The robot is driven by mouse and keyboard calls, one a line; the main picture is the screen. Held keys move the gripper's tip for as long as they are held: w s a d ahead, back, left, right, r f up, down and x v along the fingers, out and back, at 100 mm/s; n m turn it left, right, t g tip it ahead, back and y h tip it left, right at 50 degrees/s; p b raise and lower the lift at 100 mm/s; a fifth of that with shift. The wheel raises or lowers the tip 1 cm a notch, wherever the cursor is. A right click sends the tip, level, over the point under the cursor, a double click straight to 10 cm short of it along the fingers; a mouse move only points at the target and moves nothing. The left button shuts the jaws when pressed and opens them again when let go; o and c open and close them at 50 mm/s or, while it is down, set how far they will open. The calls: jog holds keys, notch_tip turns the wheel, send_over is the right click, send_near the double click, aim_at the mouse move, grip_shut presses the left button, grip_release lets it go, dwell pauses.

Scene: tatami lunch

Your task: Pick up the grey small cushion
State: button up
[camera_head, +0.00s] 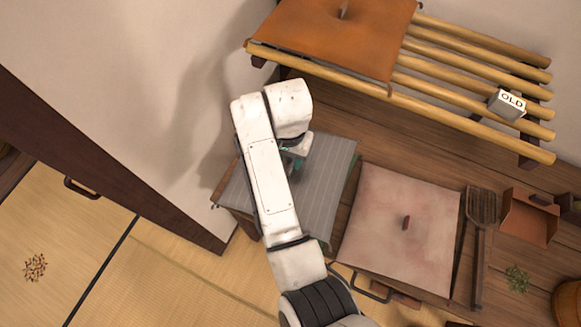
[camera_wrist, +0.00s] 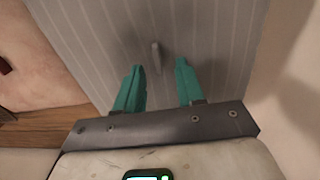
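The grey small cushion (camera_head: 328,180) is a flat grey pad with pale stripes, lying in the middle of the head view, partly hidden behind my arm. It fills most of the wrist view (camera_wrist: 210,25), where a small grey tab (camera_wrist: 156,52) stands up from it. My gripper (camera_wrist: 159,67) has two teal fingers, spread apart with a clear gap. The tab shows between and just past the fingertips; I cannot tell how far above the cushion they are. In the head view my gripper (camera_head: 292,160) is over the cushion, mostly hidden by my wrist.
A pinkish cushion (camera_head: 385,235) with a dark red tab lies right of the grey one. An orange cushion (camera_head: 320,35) lies on a slatted bamboo rack (camera_head: 470,85) behind, with a small grey block (camera_head: 507,104) marked "OLD". A pale wall (camera_head: 150,130) stands close on the left.

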jog(key=shift+d+f, duration=0.15)
jog(key=shift+f, duration=1.7)
jog(key=shift+c, duration=0.4)
grip_shut()
jog(key=shift+r, duration=0.1)
